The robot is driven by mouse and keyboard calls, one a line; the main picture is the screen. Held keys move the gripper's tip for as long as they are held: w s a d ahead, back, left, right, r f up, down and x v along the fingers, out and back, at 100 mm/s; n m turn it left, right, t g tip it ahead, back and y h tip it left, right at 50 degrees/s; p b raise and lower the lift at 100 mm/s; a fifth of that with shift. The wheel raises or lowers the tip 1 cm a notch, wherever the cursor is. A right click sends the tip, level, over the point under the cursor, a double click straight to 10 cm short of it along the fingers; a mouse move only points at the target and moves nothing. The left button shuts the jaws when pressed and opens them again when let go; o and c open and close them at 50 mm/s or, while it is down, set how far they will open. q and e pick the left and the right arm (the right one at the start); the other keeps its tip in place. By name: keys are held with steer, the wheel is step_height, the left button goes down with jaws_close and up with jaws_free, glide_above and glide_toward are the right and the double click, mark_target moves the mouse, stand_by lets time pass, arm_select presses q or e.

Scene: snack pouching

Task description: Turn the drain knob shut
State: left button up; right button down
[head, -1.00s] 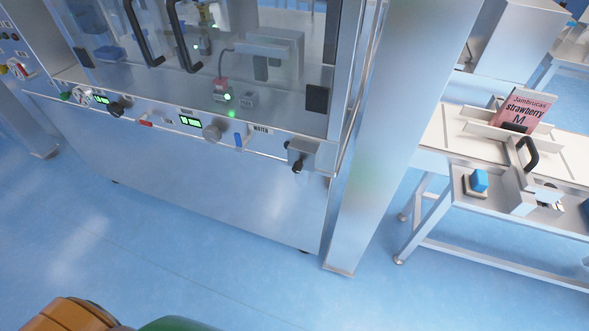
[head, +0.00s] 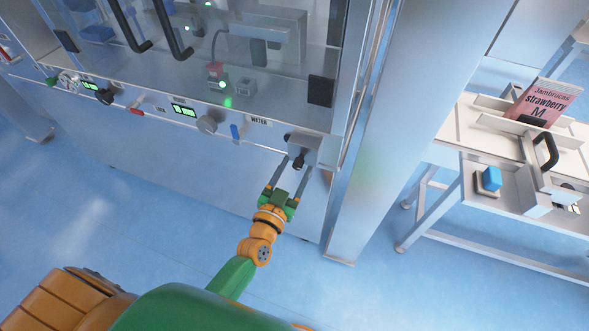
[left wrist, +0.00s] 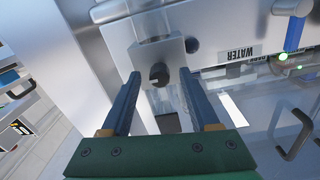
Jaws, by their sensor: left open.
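The dark knob (head: 298,163), which I take as the drain knob, sits on a metal block (head: 303,146) at the right end of the machine's front panel. In the left wrist view the knob (left wrist: 158,74) faces me, with a slot-like mark on it. My left gripper (head: 295,170) is open, and its two dark fingers point up at the knob. In the left wrist view the open left gripper (left wrist: 159,77) has one finger on each side of the knob. Whether the fingers touch it I cannot tell. My right gripper is not in view.
The panel has a blue lever (head: 235,131) by the WATER label (head: 259,121), a grey knob (head: 207,124) and a red lever (head: 137,111). A steel post (head: 372,150) stands right of the block. A bench (head: 470,125) with a pink strawberry packet (head: 541,102) is farther right.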

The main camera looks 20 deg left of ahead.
arm_select(q)
steer(key=shift+s, duration=0.1)
steer(key=shift+c, duration=1.2)
jaws_close()
steer(key=shift+n, duration=0.3)
steer(key=n, duration=0.3)
steer(key=shift+n, duration=0.3)
steer(key=n, duration=0.4)
steer(key=shift+n, duration=0.4)
steer(key=n+b, duration=0.1)
steer(key=n, duration=0.3)
steer(key=shift+f+n, duration=0.1)
steer(key=shift+n, duration=0.2)
steer(key=shift+n+b, duration=0.3)
steer(key=shift+n, duration=1.9)
